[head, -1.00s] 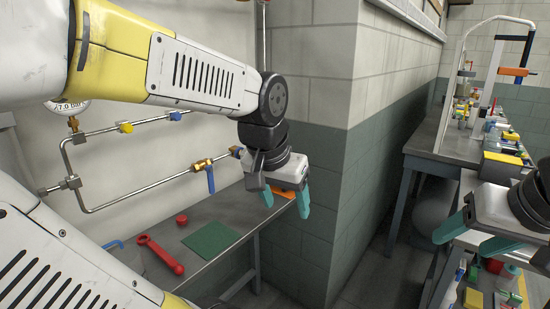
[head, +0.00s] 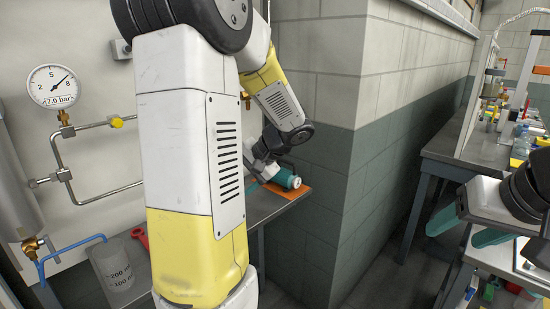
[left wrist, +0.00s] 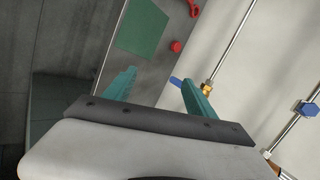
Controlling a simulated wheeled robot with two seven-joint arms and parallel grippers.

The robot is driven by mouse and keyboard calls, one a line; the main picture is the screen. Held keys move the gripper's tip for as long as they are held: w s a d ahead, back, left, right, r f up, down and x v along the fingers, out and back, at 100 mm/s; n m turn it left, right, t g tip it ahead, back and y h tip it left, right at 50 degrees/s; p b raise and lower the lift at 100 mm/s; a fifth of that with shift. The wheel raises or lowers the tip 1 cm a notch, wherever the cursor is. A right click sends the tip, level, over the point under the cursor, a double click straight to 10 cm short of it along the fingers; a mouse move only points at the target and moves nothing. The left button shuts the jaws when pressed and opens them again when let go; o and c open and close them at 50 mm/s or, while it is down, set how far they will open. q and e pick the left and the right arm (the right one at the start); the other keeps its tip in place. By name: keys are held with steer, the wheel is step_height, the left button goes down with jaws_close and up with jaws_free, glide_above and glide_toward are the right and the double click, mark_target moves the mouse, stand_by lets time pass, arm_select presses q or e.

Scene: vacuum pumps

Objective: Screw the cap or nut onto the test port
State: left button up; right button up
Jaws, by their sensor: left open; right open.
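A small red cap (left wrist: 176,46) lies on the metal bench (left wrist: 180,22) in the left wrist view. My left gripper (left wrist: 158,76) is open, with the cap beyond the gap between its fingers, apart from them. In the head view my left gripper (head: 268,183) is partly hidden behind my arm, over the bench's right end. A brass valve (left wrist: 207,88) with a blue lever sits on the pipe beside the right finger in the wrist view. Which opening is the test port I cannot tell. My right gripper (head: 462,226) is open and empty at the right.
A red wrench (head: 140,237) and a beaker (head: 113,268) are on the bench. A green mat (left wrist: 143,27) lies near the cap. A pressure gauge (head: 53,86) and pipes are on the back panel. A wall corner (head: 350,200) stands right of the bench. A cluttered second bench (head: 455,140) is further right.

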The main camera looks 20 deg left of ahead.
arm_select(q)
steer(key=w+a+f+m+t+y, duration=0.1)
steer(key=w+m+t+y, duration=0.1)
steer(key=w, duration=0.8)
steer(key=w+a+m+t+y, duration=0.2)
steer(key=w+y, duration=0.4)
steer(key=w, duration=0.3)
steer(key=shift+w+f+m+t, duration=0.4)
steer(key=shift+m+t, duration=0.4)
steer(key=shift+t, duration=0.2)
steer(key=shift+a, duration=0.15)
steer(key=shift+x, duration=2.15)
steer(key=shift+r, duration=0.1)
